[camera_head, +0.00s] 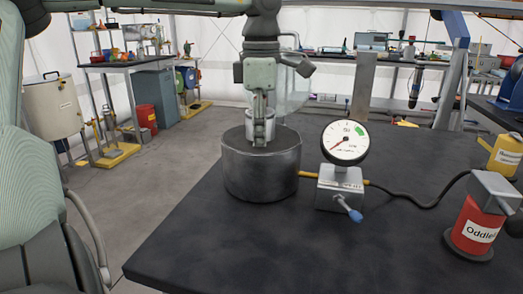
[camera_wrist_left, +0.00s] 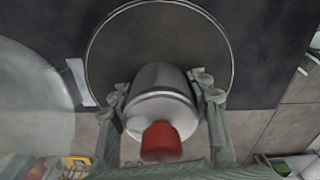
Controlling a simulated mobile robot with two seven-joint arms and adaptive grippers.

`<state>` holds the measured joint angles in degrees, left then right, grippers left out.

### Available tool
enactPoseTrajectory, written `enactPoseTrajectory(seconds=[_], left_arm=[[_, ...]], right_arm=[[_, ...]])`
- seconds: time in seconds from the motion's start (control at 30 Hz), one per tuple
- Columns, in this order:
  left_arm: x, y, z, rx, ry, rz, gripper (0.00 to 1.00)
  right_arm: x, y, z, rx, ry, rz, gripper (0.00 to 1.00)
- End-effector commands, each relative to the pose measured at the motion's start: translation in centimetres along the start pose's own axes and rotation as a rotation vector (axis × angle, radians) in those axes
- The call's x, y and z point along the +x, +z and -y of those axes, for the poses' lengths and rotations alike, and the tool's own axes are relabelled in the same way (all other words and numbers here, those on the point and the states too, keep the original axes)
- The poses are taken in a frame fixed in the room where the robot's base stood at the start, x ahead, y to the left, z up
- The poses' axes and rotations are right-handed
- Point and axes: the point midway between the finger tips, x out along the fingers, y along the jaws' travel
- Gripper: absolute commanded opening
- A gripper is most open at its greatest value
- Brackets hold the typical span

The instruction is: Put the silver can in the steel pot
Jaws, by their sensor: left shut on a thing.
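The steel pot (camera_head: 261,176) is a wide, dark grey cylinder near the left edge of the black bench. In the left wrist view its round dark opening and rim (camera_wrist_left: 120,47) lie beyond the can. The silver can (camera_wrist_left: 163,88) has a red end and sits between the fingers of my left gripper (camera_wrist_left: 163,108), which is shut on it. In the head view my left gripper (camera_head: 263,132) points down at the pot's top and hides most of the can. I cannot tell whether the can is below the rim. My right gripper is not in view.
A pressure gauge (camera_head: 345,142) on a metal block stands just right of the pot, with a black hose (camera_head: 425,203) running right. A red canister (camera_head: 474,228) and a yellow container (camera_head: 504,155) are at the right. The bench front is clear.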

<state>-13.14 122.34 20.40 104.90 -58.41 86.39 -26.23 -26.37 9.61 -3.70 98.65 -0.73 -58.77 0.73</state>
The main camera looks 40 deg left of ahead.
Motion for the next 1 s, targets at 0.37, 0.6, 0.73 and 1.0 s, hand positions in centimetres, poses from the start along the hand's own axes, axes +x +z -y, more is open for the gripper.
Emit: enactPoseTrajectory(seconds=[0.37,0.6,0.73,1.0], left_arm=[[2.6,0.0,0.0,0.0,0.002,0.001,0.0],[2.8,0.0,0.0,0.0,0.0,-0.001,0.55],[2.8,0.0,0.0,0.0,0.0,0.0,0.67],[2.7,0.0,0.0,0.0,0.0,0.0,0.67]], right_arm=[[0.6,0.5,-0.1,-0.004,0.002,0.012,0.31],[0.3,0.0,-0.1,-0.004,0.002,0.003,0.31],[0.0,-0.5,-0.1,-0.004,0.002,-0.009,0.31],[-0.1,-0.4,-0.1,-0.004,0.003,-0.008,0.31]])
